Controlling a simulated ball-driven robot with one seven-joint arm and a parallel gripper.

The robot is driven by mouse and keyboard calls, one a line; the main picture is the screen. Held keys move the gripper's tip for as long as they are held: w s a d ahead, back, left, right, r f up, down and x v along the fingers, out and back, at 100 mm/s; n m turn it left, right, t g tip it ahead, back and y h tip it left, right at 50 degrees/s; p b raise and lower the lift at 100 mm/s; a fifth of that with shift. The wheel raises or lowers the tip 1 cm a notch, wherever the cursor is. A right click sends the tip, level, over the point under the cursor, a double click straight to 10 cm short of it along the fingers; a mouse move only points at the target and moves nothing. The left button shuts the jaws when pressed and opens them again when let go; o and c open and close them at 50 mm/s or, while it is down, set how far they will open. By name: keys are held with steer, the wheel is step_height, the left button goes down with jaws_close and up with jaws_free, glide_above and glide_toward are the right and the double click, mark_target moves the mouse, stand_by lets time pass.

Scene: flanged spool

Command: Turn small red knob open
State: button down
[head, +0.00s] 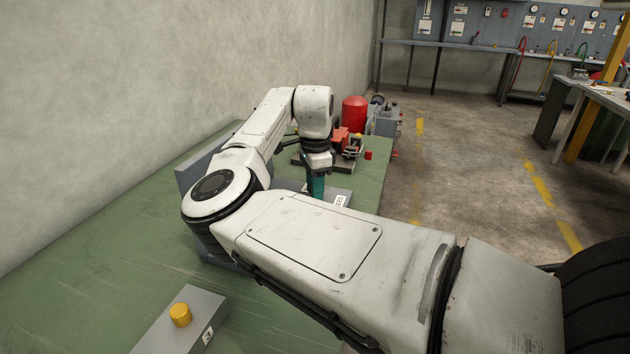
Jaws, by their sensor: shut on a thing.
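My gripper (316,187) points down in the middle of the view, with teal fingers, over a grey box (341,192) with a white label on the green bench. The fingers are shut at the box's top. The small red knob does not show clearly there; the fingers and my forearm hide that spot, and what they grip seems to be this knob. How far it is turned cannot be seen.
A yellow knob (180,315) sits on another labelled grey box (188,325) at the front left. Behind my gripper stand a red cylinder (354,113) and a small red block (368,155). A wall (150,80) bounds the green bench (95,240) at left.

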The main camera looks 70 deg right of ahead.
steer(key=n+p, duration=0.1)
steer(key=p, duration=0.1)
steer(key=n+p, duration=0.2)
steer(key=p, duration=0.1)
steer(key=shift+s+r, duration=0.1)
steer(key=shift+r, duration=0.25)
steer(key=n+p, duration=0.4)
steer(key=p, duration=0.1)
steer(key=shift+a, duration=0.1)
steer(key=n+p, duration=0.3)
steer(key=p, duration=0.1)
steer(key=shift+s+f+n, duration=0.1)
steer(key=shift+n, duration=0.3)
steer(key=n+p, duration=0.3)
steer(key=p, duration=0.1)
steer(key=shift+n, duration=0.3)
steer(key=n+p, duration=0.3)
steer(key=shift+f+n, duration=0.1)
steer(key=shift+n, duration=0.2)
steer(key=shift+f+n+p, duration=0.1)
steer(key=shift+n+p, duration=1.1)
steer(key=shift+n, duration=1)
